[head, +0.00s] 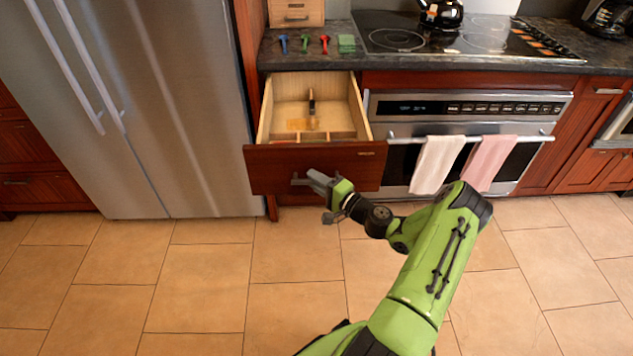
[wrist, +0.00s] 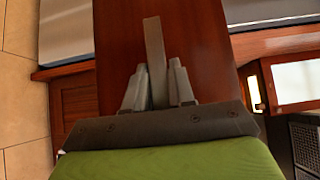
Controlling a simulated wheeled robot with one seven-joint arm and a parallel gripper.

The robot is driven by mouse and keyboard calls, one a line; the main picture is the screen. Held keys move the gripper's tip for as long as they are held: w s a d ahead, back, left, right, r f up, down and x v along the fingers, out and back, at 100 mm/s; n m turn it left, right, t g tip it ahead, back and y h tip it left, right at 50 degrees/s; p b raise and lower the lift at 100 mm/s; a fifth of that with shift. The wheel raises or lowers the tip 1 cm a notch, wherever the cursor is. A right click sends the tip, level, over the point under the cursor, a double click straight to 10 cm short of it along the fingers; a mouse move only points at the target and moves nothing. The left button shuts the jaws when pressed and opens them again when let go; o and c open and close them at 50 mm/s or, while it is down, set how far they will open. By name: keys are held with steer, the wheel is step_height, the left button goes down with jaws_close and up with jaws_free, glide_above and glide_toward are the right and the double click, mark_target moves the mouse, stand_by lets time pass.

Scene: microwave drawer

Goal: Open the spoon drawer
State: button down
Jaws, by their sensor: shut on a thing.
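The drawer (head: 350,170) left of the oven stands pulled well out from the cabinet. Its front is dark red wood and its inside pale wood. Inside lie a dark-handled utensil (head: 312,100) and low dividers near the front. My gripper (head: 314,182) is at the drawer front, shut on the grey bar handle (head: 298,181). In the wrist view the handle (wrist: 153,40) stands upright between the fingers of my gripper (wrist: 158,85), against the red wooden drawer front (wrist: 205,50). My gripper hides part of the handle.
A steel refrigerator (head: 170,110) stands left of the drawer. The oven (head: 465,110) with two hanging towels (head: 437,164) is to the right. Several coloured utensils (head: 304,43) and a green block (head: 346,43) lie on the dark counter above. The tiled floor (head: 210,270) in front is clear.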

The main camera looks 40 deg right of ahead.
steer(key=c, duration=1)
jaws_free()
steer(key=shift+c, duration=0.2)
steer(key=s+d+p, duration=0.2)
steer(key=s+d, duration=0.1)
steer(key=s, duration=1.2)
steer(key=shift+s, duration=0.25)
